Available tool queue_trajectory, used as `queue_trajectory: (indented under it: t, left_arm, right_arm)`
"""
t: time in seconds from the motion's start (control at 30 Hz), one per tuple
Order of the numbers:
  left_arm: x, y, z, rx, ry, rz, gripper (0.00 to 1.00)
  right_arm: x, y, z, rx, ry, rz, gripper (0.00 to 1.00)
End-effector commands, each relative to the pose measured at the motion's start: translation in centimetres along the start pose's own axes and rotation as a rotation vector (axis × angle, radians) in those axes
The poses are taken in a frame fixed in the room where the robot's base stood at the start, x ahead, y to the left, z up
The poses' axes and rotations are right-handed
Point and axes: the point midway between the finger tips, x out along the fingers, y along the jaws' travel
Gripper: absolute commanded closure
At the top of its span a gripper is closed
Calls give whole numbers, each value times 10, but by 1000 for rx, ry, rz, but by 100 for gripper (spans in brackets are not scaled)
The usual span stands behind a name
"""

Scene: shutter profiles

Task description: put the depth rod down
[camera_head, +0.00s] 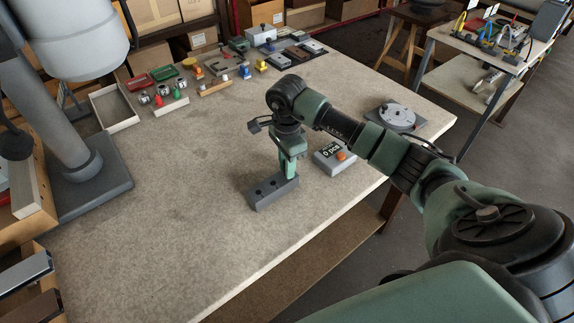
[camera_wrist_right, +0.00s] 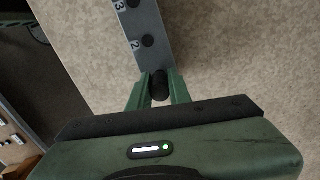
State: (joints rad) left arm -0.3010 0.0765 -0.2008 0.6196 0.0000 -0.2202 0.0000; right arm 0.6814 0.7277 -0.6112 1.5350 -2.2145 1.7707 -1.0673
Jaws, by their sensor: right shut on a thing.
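The dark depth rod (camera_wrist_right: 160,86) shows end-on between the fingers of my right gripper (camera_wrist_right: 158,94) in the right wrist view. A grey block (camera_head: 265,197) with a row of dark holes stands on the table in the head view. In the wrist view, the block (camera_wrist_right: 146,25) shows numbers 3 and 2 beside two holes. My right gripper (camera_head: 290,171) points down over the block's right end, shut on the rod. The rod lines up with the row of holes; I cannot tell whether its tip is in a hole. My left gripper is not in view.
A round grey dial plate (camera_head: 398,116) lies farther right. Trays and small parts line the back, including an open tray (camera_head: 114,108). A grey stand (camera_head: 90,185) is at left. The table's middle is clear.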

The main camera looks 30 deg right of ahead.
Motion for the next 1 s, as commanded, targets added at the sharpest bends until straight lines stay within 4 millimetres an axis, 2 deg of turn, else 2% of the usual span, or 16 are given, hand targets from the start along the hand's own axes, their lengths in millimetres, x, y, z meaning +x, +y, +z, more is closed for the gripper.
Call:
queue_trajectory:
  t: [0.03,0.1,0.5,0.53,0.67,1.0]
  left_arm:
    - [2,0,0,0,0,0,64]
    - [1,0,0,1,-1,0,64]
    - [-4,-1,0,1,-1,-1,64]
    - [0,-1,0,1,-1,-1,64]
    - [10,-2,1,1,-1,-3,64]
    - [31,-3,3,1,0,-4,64]
  right_arm:
    - [2,0,0,0,0,0,75]
    - [1,0,0,0,0,0,59]
    - [-5,0,0,0,-1,-1,59]
    - [-6,-1,0,0,0,-3,59]
    - [-27,-2,-1,-1,2,-8,59]
    - [-99,-1,0,0,1,-5,59]
